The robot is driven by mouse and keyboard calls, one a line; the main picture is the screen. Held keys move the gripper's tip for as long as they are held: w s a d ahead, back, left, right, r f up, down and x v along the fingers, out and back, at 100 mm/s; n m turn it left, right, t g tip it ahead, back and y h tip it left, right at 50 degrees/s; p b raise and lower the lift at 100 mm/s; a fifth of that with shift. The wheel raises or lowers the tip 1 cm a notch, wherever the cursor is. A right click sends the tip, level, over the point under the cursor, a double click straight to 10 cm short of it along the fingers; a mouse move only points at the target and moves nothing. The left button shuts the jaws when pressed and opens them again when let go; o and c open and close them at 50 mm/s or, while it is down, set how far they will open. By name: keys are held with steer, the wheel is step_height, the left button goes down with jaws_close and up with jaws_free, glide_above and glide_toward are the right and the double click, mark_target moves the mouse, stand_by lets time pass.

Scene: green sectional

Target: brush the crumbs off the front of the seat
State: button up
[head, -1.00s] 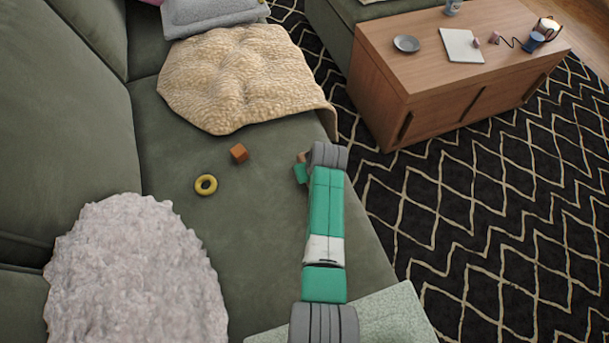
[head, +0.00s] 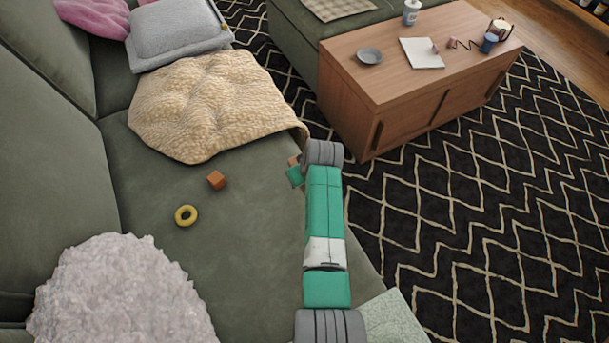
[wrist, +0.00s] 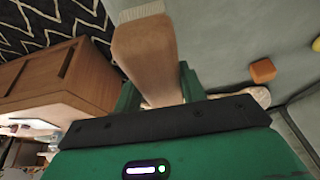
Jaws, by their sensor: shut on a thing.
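The green seat (head: 250,235) runs along the sofa, its front edge beside the dark rug. My gripper (head: 294,174) is over the front edge, near the hanging corner of the tan blanket, and mostly hidden by my arm in the head view. In the wrist view my gripper (wrist: 160,88) is shut on a wooden brush (wrist: 145,52), with pale bristles at its far end. Only a small brown bit of the brush (head: 293,160) shows in the head view. I cannot tell whether the bristles touch the seat. I can make out no crumbs.
An orange-brown cube (head: 216,180) and a yellow ring (head: 186,215) lie on the seat, left of my gripper. The tan blanket (head: 205,105) lies beyond, and a fluffy whitish cushion (head: 120,290) is nearer. A wooden cabinet (head: 350,105) stands past the front edge.

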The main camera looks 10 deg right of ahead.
steer(key=shift+r+p, duration=1.1)
steer(key=shift+r, duration=0.45)
